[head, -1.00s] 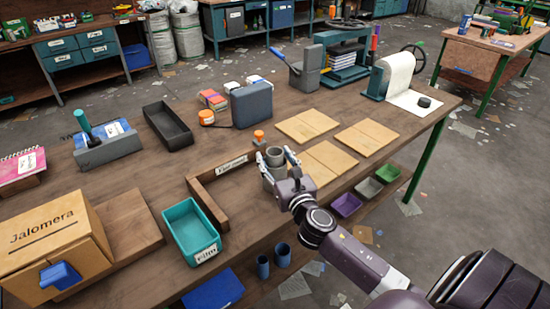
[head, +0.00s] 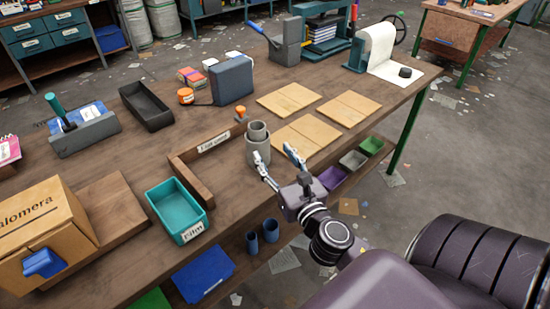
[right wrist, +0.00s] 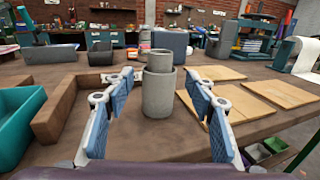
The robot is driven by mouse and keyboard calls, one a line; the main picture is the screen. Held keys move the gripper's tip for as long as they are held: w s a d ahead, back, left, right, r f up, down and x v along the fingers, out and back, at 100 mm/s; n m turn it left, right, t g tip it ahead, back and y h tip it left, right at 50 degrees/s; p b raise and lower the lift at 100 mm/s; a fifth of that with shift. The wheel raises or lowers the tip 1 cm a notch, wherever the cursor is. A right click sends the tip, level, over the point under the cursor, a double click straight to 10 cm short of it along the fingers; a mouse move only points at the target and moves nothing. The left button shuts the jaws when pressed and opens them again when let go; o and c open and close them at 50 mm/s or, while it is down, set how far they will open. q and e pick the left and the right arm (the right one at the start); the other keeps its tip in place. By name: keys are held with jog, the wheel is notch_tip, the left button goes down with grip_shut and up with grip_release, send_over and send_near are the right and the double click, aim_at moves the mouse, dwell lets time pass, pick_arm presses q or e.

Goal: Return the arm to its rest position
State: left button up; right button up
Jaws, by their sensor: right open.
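My right gripper (head: 277,168) is open and empty near the front edge of the workbench. In the right wrist view its two blue-padded fingers (right wrist: 158,120) stand wide apart. A grey cup-like container (head: 258,151) stands upright on the bench just beyond the fingertips, with a smaller grey cylinder (head: 258,131) in its top. In the right wrist view the container (right wrist: 158,97) shows between the fingers but farther off, apart from them. My left gripper is not in view.
A wooden corner frame (head: 195,182) and a teal tray (head: 160,207) labelled Film lie left of the gripper. Flat tan boards (head: 290,99) lie behind. A cardboard box (head: 55,213) stands at left. Small bins (head: 331,178) hang below the bench edge.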

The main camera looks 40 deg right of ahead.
jog(key=shift+s, duration=0.1)
dwell(0.5)
jog(key=s+a+f+m+g, duration=0.1)
jog(key=s+f+m+g, duration=0.35)
jog(key=f+m, duration=0.4)
jog(key=s+a+f+m+g, duration=0.1)
jog(key=s+f+m+g, duration=0.35)
jog(key=m, duration=0.75)
jog(key=s+a+f+m+g+y, duration=0.2)
jog(key=s+a+f+m+g, duration=0.1)
jog(key=s+a+m, duration=0.25)
jog(key=s+a+f+m+g+y, duration=0.25)
jog(key=s+a+f+m, duration=0.2)
jog(key=s+a, duration=0.25)
notch_tip(320, 180, down, 24)
jog(key=s, duration=0.2)
jog(key=s+d+f+g, duration=0.2)
jog(key=s+d+f, duration=0.1)
jog(key=s+f, duration=1.4)
jog(key=shift+p, duration=0.35)
